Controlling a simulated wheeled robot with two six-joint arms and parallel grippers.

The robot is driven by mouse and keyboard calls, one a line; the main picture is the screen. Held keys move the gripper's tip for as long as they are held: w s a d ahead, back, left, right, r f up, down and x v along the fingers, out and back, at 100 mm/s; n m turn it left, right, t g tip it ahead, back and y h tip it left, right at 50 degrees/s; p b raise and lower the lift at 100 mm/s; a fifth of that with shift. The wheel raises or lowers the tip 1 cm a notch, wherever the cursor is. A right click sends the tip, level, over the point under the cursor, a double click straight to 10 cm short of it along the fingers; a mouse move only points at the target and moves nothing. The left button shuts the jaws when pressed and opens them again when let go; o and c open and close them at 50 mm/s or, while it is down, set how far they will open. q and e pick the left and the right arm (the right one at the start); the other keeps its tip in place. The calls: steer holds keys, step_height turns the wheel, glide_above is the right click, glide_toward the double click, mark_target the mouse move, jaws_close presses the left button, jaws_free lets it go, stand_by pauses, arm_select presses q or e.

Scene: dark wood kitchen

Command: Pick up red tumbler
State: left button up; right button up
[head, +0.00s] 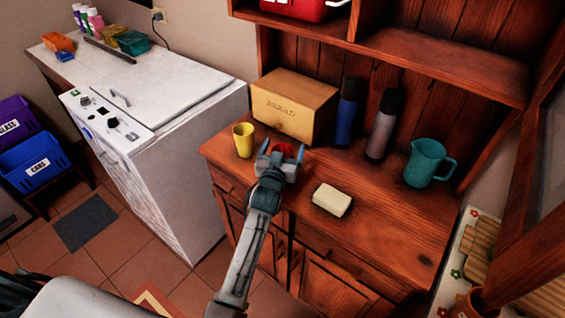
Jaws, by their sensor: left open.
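The red tumbler (285,149) stands on the wooden cabinet's counter, in front of the bread box. Only a small part of it shows, because my left gripper (282,151) is in front of it. The left gripper is open, with one blue-grey fingertip to each side of the red patch. I cannot tell whether the fingers touch the tumbler. My right gripper is not in view.
A yellow tumbler (244,140) stands close to the left. The bread box (292,104), a blue bottle (347,112) and a grey bottle (382,126) stand behind. A pale block (332,200) and a teal jug (424,164) are to the right. The front right counter is clear.

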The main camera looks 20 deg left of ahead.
arm_select(q)
steer(key=shift+w+f, duration=0.1)
steer(key=shift+w, duration=0.35)
steer(key=c, duration=1.3)
